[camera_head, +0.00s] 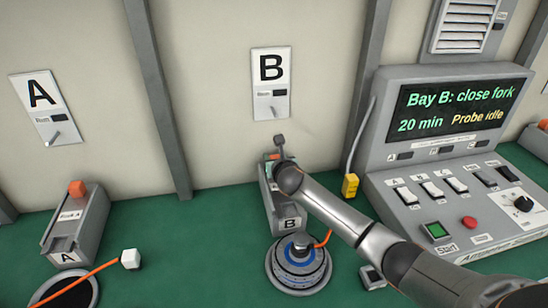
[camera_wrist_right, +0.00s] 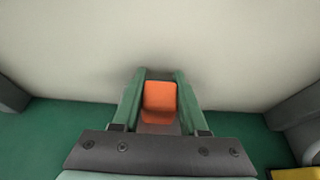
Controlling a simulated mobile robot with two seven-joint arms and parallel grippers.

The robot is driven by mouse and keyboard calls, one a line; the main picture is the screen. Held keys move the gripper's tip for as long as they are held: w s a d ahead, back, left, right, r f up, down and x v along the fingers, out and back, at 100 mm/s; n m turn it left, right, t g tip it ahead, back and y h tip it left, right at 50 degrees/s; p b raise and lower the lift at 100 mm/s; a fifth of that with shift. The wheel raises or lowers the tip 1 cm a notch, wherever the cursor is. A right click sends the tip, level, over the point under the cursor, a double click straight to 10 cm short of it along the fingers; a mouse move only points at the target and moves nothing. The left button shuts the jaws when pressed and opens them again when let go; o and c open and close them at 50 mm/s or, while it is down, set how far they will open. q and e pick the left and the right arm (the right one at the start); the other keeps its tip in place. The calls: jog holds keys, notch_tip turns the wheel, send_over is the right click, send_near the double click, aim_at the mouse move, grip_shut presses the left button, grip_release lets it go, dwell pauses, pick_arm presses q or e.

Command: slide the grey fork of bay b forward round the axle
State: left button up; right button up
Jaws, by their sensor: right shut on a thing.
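The grey fork unit of bay B (camera_head: 283,212), with a "B" label on its front, stands on the green bench behind the hub motor (camera_head: 298,268). The motor's axle (camera_head: 302,242) stands up at its middle. My right gripper (camera_head: 272,160) is at the back of the unit, and my forearm covers part of it. In the right wrist view, the green fingers (camera_wrist_right: 160,100) are shut on the fork's orange knob (camera_wrist_right: 160,97), one on each side. The fork's tines cannot be made out. My left gripper is not in view.
Bay A's unit (camera_head: 78,225) with an orange knob stands left, beside a white connector (camera_head: 130,259) on an orange cable. A yellow probe (camera_head: 350,185) hangs by the wall. The control console (camera_head: 450,170), right, reads "Bay B: close fork".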

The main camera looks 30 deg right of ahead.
grip_shut()
dwell(0.8)
